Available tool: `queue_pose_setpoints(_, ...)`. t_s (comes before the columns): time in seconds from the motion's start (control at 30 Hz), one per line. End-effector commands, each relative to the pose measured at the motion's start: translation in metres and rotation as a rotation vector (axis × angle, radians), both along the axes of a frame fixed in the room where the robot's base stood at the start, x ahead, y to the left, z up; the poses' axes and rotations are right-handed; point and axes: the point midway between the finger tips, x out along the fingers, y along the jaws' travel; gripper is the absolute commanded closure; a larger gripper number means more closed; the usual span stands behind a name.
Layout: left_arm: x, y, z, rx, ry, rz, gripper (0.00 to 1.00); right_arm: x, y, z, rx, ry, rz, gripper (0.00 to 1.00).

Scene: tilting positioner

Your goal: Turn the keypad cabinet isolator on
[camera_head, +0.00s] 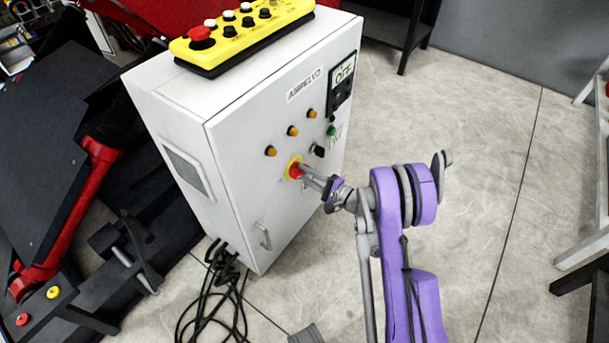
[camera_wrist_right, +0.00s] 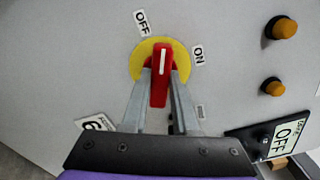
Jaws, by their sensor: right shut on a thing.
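The isolator is a red handle (camera_wrist_right: 160,78) on a yellow disc (camera_wrist_right: 138,65), on the front of the white keypad cabinet (camera_head: 245,165). In the right wrist view an OFF label (camera_wrist_right: 141,22) lies above left of the disc and an ON label (camera_wrist_right: 198,55) to its right. The white line on the handle points roughly up, between the two labels. My right gripper (camera_wrist_right: 160,90) is shut on the handle, one finger on each side. In the head view the right gripper (camera_head: 303,172) partly covers the red handle. My left gripper is not in view.
A display (camera_head: 344,73) on the cabinet reads OFF. Several orange lamps (camera_head: 292,131) and a door handle (camera_head: 264,237) are on the front. A yellow keypad box (camera_head: 243,36) lies on top. Black cables (camera_head: 215,310) lie on the floor below.

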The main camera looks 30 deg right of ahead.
Motion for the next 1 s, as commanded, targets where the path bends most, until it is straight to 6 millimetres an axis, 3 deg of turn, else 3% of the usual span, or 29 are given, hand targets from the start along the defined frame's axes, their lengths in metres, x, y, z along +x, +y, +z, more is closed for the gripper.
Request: queue_pose_setpoints(1.0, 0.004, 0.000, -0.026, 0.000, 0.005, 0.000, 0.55, 0.000, 0.000, 0.000, 0.861, 0.357, 0.000, 1.00)
